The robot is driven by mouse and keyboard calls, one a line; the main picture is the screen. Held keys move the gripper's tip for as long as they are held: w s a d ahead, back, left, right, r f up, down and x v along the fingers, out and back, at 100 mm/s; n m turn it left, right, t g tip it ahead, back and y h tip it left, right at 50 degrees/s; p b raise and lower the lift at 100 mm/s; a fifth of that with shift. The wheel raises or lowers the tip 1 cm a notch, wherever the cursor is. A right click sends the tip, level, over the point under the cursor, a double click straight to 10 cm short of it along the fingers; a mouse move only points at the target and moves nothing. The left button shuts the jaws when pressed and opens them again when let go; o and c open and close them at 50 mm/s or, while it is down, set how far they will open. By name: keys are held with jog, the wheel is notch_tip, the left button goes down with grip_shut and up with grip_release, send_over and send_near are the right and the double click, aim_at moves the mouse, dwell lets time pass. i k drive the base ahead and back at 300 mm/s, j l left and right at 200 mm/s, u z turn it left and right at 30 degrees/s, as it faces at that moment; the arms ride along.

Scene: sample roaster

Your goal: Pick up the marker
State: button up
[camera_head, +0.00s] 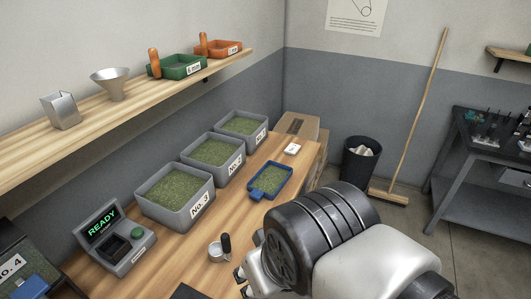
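I cannot make out a marker for certain in the head view. A small upright black piece (226,242) stands at a small metal cup (215,252) on the wooden bench; whether it is a handle or a separate thing I cannot tell. My gripper (241,281) is at the lower middle, just right of and below the cup. Only part of it shows, with my arm covering the rest, so its opening and anything between its fingers are hidden.
The bench (145,275) holds grey bins of green beans (178,200), a blue tray (270,181) and a device reading READY (115,240). A shelf (100,118) runs above. A black waste bin (360,163), broom (410,120) and dark table (465,165) stand right.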

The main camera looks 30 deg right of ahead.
aim_at(292, 148)
jog(key=u, duration=0.55)
jog(key=i+l+u, duration=0.15)
jog(key=l+u, duration=0.25)
jog(key=l, duration=0.45)
jog(key=l+u, duration=0.35)
jog(key=l, duration=0.5)
jog(key=k+l+u, duration=0.1)
jog(key=l+u, duration=0.3)
jog(key=l, duration=0.45)
jog(key=k+l, duration=0.1)
jog(key=l, duration=0.45)
jog(key=k+l, duration=0.1)
jog(key=l, duration=1.05)
jog(key=k+l, duration=0.15)
jog(key=l, duration=0.4)
